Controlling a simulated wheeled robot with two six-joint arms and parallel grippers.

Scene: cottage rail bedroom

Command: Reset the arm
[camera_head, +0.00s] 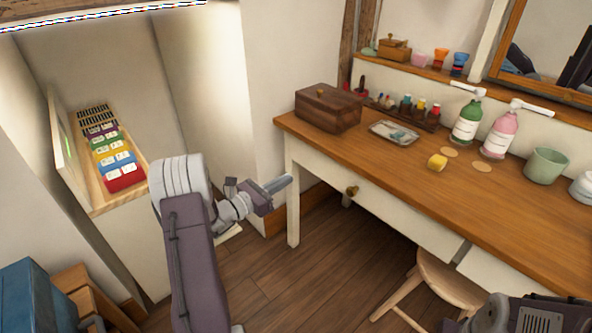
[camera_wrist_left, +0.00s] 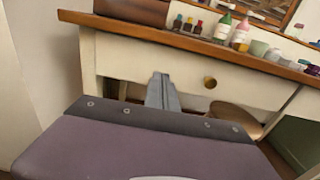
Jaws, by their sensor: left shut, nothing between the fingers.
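My left arm comes in from the bottom left of the head view. Its gripper (camera_head: 277,184) is shut and empty, in the air in front of the left end of the wooden dressing table (camera_head: 436,190). In the left wrist view the shut fingers (camera_wrist_left: 162,92) point toward the table's pale drawer front (camera_wrist_left: 130,62), apart from it as far as I can tell. Part of my right arm (camera_head: 520,315) shows at the bottom right of the head view. Its fingers are not in view.
A stool (camera_head: 452,277) stands below. A shelf with coloured packs (camera_head: 125,179) is at left.

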